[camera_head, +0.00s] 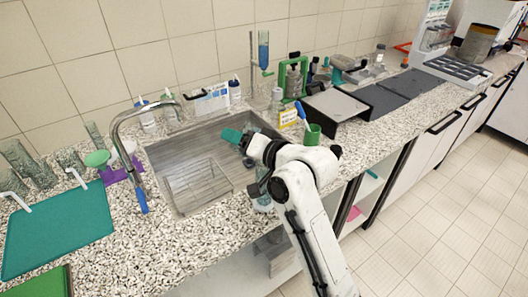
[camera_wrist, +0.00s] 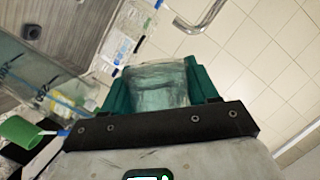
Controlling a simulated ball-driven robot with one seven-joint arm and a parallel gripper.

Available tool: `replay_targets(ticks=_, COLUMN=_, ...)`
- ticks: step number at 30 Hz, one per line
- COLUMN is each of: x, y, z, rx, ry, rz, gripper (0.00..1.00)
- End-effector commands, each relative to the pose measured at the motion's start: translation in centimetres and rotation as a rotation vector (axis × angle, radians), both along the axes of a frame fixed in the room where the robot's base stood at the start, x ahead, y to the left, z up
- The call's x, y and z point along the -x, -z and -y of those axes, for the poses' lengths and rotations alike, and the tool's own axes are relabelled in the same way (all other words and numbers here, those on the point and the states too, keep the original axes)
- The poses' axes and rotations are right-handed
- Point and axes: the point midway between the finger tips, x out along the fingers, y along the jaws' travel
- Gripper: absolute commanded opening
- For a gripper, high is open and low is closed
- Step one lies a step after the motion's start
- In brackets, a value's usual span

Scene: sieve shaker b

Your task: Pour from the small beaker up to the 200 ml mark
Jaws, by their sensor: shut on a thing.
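My gripper (camera_wrist: 162,88) has teal fingers shut on a small clear glass beaker (camera_wrist: 160,92), seen between them in the wrist view. I cannot tell how much liquid it holds. In the head view my gripper (camera_head: 232,135) is over the sink, and the held beaker cannot be made out there. A larger clear glass vessel with dark markings (camera_wrist: 48,85) is left of my gripper in the wrist view. A glass vessel (camera_head: 262,192) also stands by the sink's front right, partly behind my arm. The 200 ml mark is not readable.
The sink (camera_head: 185,160) has a curved tap (camera_head: 125,125) on its left. A green cup with a blue-handled tool (camera_head: 313,134) stands right of my arm. Bottles and a caddy (camera_head: 210,100) line the back. Glassware and a teal mat (camera_head: 60,230) are on the left.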

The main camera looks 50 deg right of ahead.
Motion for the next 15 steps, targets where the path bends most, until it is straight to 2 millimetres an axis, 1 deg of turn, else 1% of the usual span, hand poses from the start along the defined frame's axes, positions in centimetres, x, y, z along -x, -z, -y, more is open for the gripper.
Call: replay_targets(ticks=15, x=-0.01, y=0.11, z=-0.01, rx=-0.03, ry=0.001, rz=0.011, gripper=0.24)
